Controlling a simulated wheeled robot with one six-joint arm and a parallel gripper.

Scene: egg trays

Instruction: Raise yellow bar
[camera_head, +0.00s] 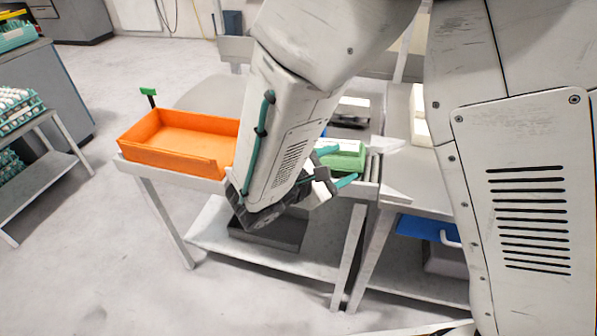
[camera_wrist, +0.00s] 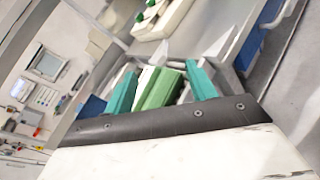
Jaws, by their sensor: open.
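No yellow bar can be made out in either view. My gripper (camera_head: 338,167) is at the right part of the table in the head view, with its teal fingers apart. A light green block (camera_head: 346,157) is just beyond the fingers there. In the wrist view my gripper (camera_wrist: 162,68) is open, and a green block (camera_wrist: 160,90) with a white piece beside it shows between the two teal fingers. I cannot tell whether the fingers touch the block. My arm hides part of the table behind it.
An orange tray (camera_head: 178,142) sits on the left of the table, with a small green-topped post (camera_head: 149,93) behind it. A dark box (camera_head: 268,232) lies on the lower shelf. Egg trays (camera_head: 18,107) stand on a rack at far left. The floor at left is clear.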

